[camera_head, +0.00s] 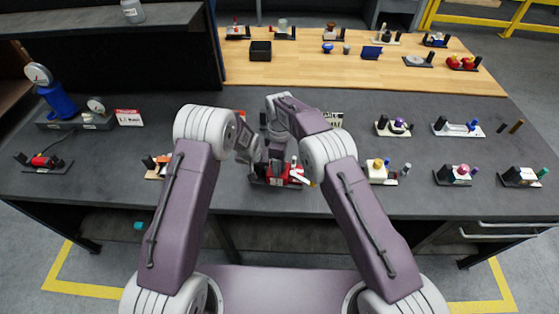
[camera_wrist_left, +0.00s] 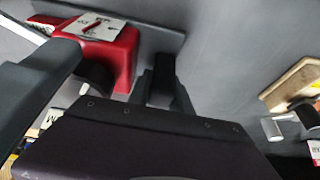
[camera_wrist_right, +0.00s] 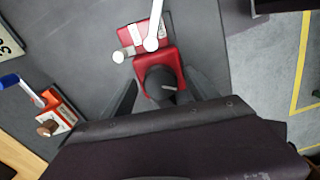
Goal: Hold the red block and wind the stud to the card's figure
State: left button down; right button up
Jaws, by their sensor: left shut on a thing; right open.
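The red block (camera_head: 287,180) sits on the grey bench in the middle of the head view, partly hidden by my arms. In the left wrist view the red block (camera_wrist_left: 122,62) has a white plate with a dark mark on top. My left gripper (camera_wrist_left: 115,56) is shut on it. In the right wrist view a dark round stud (camera_wrist_right: 160,80) with a pale mark stands at the near end of the red block (camera_wrist_right: 150,58). My right gripper (camera_wrist_right: 161,86) is open, its fingers either side of the stud. A white lever (camera_wrist_right: 153,28) lies across the block's far part.
A card (camera_head: 333,119) stands behind my right arm, its figure unreadable; a cut-off card (camera_wrist_right: 9,40) shows in the right wrist view. An orange fixture (camera_wrist_right: 62,108) stands to the left there. Another card (camera_head: 129,117) stands by a blue gauge device (camera_head: 60,101). Several small fixtures line the right side.

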jog(key=c, duration=1.4)
jog(key=shift+m, duration=0.7)
jog(key=o, duration=1.4)
jog(key=shift+r, duration=0.15)
notch_tip(320, 180, up, 12)
jog(key=shift+s, duration=0.1)
